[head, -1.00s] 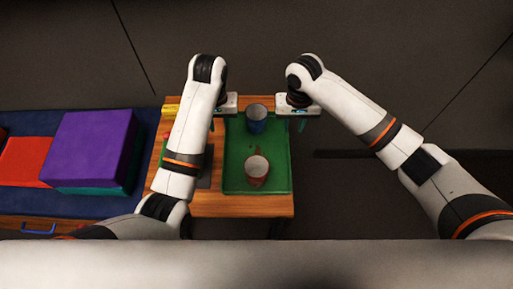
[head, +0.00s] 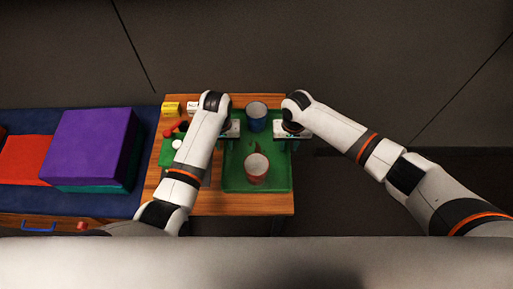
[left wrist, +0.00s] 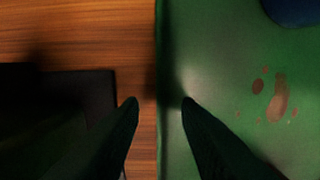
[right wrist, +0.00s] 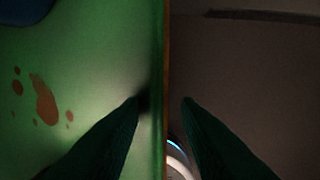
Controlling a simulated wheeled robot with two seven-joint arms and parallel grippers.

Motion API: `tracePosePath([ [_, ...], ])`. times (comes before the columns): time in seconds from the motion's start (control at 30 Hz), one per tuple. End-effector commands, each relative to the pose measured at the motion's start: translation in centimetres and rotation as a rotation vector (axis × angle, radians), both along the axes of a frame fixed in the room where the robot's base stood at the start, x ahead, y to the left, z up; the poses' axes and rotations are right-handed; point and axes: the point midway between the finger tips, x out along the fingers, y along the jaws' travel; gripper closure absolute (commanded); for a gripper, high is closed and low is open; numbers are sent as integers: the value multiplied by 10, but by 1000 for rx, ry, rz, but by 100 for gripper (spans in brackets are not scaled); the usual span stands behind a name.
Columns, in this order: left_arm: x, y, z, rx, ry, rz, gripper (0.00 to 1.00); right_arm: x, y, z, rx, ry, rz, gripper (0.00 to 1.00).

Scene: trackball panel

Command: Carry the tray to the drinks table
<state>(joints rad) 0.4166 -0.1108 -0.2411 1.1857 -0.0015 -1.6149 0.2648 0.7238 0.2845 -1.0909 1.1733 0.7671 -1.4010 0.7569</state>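The green tray (head: 240,182) lies on a wooden table in the head view, with a blue cup (head: 256,116) toward its far end and a red-brown cup (head: 256,168) toward its near end. Brown stains mark its floor. My left gripper (left wrist: 160,100) is open, its fingers on either side of the tray's left rim (left wrist: 163,60). My right gripper (right wrist: 160,100) is open, its fingers on either side of the tray's right rim (right wrist: 157,50). The wrist views do not show whether the fingers reach below the rims.
The wooden table (head: 270,204) also holds a yellow block (head: 171,107), a red item (head: 175,129) and a green panel with a white ball (head: 177,144). At left, a blue-topped bench (head: 30,201) carries a purple box (head: 88,145). Floor at the right is open.

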Motion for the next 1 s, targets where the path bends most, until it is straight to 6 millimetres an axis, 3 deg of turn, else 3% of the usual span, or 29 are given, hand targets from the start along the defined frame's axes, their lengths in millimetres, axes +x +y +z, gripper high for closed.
tracePosePath([
  [0.27, 0, 0, -1, 0, 1, 0, 72, 0, 0, -1, 0, 0, 0, 72],
  [0.43, 0, 0, -1, 0, 1, 0, 99, 0, 0, -1, 0, 0, 0, 99],
  [1.0, 0, 0, 9, 0, -1, 0, 100, 0, 0, 9, 0, -1, 0, 100],
])
